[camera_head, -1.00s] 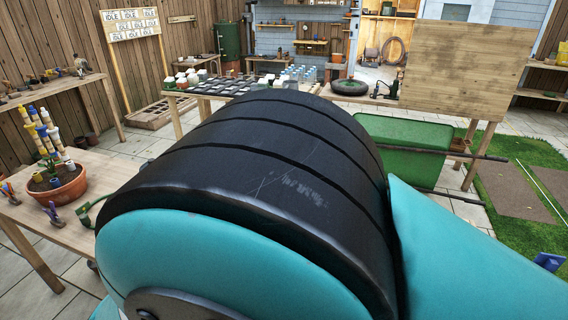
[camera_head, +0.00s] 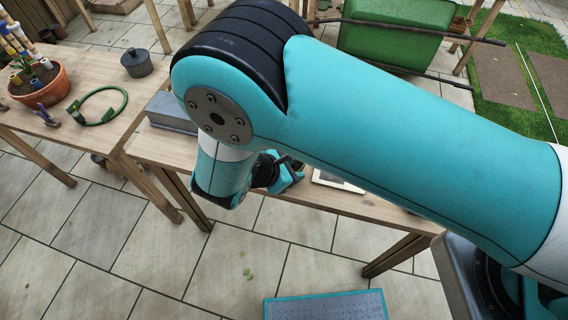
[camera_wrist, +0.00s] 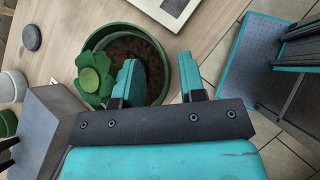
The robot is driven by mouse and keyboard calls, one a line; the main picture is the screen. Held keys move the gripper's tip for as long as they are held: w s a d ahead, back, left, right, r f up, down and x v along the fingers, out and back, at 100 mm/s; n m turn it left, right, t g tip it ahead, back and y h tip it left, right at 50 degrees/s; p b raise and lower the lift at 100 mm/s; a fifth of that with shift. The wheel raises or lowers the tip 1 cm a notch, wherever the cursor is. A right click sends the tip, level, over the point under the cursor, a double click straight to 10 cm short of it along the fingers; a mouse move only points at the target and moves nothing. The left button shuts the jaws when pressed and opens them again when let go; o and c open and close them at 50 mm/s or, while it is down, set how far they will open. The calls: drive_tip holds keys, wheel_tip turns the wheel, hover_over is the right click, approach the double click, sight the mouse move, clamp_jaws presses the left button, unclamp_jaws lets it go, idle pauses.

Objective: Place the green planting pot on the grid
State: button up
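The green planting pot (camera_wrist: 158,38) stands on the wooden table in the wrist view, with dark soil and a green leafy plant (camera_wrist: 93,75) at its left side. My gripper (camera_wrist: 158,62) is open. Its left finger is over the soil inside the rim and its right finger is outside, so the right rim lies between them. I cannot tell whether either finger touches it. In the head view my gripper (camera_head: 289,178) is partly hidden by my arm, and the pot is hidden. A white-framed panel (camera_head: 337,181) lies to its right; I cannot tell whether it is the grid.
A grey block (camera_head: 172,112) sits at the table's left end. The left table holds a terracotta pot (camera_head: 40,87), a green ring (camera_head: 105,104) and a dark lidded pot (camera_head: 136,63). A green barrow (camera_head: 390,38) stands behind. Paved floor in front is largely clear.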

clamp_jaws()
idle(1.4)
